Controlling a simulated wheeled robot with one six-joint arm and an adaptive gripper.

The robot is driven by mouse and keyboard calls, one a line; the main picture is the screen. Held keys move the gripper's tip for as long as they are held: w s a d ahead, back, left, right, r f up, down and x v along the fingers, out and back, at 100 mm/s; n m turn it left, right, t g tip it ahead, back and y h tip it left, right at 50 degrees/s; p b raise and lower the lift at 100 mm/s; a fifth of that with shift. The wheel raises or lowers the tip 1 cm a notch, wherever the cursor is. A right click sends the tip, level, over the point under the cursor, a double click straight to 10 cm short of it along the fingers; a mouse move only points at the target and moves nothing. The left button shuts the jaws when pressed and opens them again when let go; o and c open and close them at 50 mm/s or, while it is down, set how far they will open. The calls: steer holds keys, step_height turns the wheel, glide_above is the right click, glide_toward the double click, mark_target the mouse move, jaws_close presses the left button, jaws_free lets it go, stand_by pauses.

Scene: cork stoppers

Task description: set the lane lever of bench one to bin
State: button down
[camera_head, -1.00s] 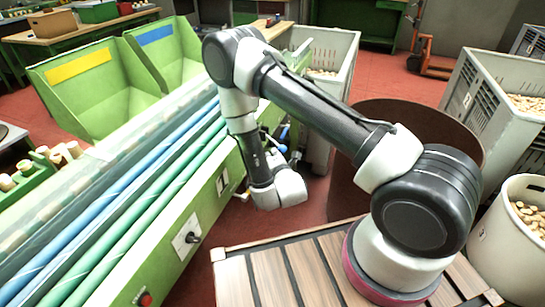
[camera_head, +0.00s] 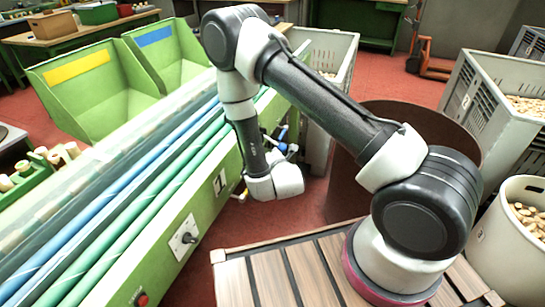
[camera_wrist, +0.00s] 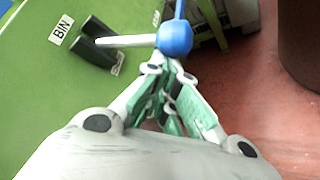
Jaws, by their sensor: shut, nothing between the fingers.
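The lane lever is a pale rod with a blue ball knob (camera_wrist: 174,38) in the wrist view. Its rod comes out of a black mount (camera_wrist: 95,43) on the green bench side. A white BIN label (camera_wrist: 61,27) sits at the upper left of the mount. My gripper (camera_wrist: 168,74) is shut and empty, its green-padded fingers just below the knob in the picture; I cannot tell whether they touch it. In the head view bench one (camera_head: 208,205) bears a number 1 plate (camera_head: 220,182). My wrist partly hides the lever area there, where blue (camera_head: 283,147) shows.
A brown round drum (camera_head: 345,195) stands close to the right of my wrist. Grey crates (camera_head: 470,95) and a white tub (camera_head: 500,240) of corks are at the right. A slatted wooden deck (camera_head: 300,270) lies in front. Red floor is open beside the bench.

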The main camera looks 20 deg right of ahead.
mark_target(277, 145)
steer(key=shift+n+g+h, duration=0.6)
steer(key=shift+n+g, duration=0.3)
steer(key=shift+s+d+r, duration=0.15)
steer(key=shift+d+r, duration=0.1)
steer(key=shift+r, duration=0.5)
steer(key=shift+s+d+r, duration=0.2)
steer(key=shift+r, duration=0.5)
steer(key=shift+s+d+r, duration=0.15)
steer(key=shift+d+r, duration=0.1)
steer(key=shift+r, duration=0.5)
steer(key=shift+w+a+r, duration=0.1)
steer(key=shift+r, duration=1.5)
